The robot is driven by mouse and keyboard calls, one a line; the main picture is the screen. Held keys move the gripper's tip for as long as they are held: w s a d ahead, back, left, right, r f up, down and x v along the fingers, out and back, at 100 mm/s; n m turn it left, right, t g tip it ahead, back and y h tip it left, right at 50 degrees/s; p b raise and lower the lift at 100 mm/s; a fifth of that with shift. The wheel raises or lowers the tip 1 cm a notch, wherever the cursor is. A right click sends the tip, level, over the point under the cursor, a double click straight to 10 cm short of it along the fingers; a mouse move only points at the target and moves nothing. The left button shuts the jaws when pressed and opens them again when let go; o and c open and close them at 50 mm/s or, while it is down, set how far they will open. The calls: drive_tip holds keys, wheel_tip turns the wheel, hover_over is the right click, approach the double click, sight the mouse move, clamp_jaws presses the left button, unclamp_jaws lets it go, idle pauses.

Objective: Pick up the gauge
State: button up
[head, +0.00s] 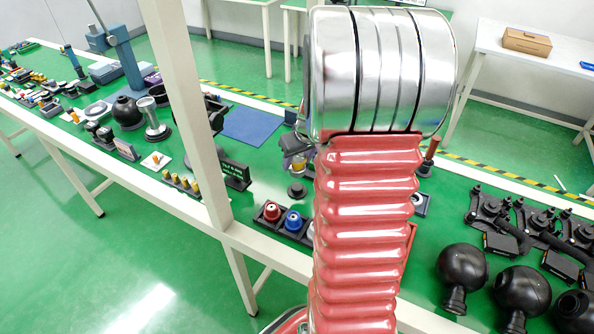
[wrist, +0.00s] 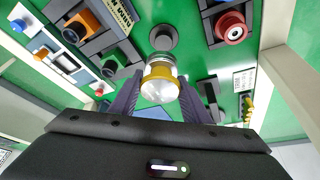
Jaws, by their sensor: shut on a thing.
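The gauge (wrist: 160,72), a short round piece with a gold band and a clear, pale face, is in the middle of the wrist view. My gripper (wrist: 162,98) has one dark finger on each side of it and is shut on it. In the head view the gauge (head: 298,166) shows as a small gold spot below my gripper (head: 297,154), left of my red arm. My arm hides part of the gripper there. The gauge appears to be above the green table, near a round black base (head: 297,190); I cannot tell the exact gap.
Red and blue round pieces (head: 292,220) sit in a dark holder close by. A black sign (head: 235,173) stands to the left. A white post (head: 184,90) rises at the table's front edge. Black ball-shaped parts (head: 463,265) stand at right. Many items crowd the far left.

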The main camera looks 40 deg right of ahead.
drive_tip(key=shift+r, duration=1.15)
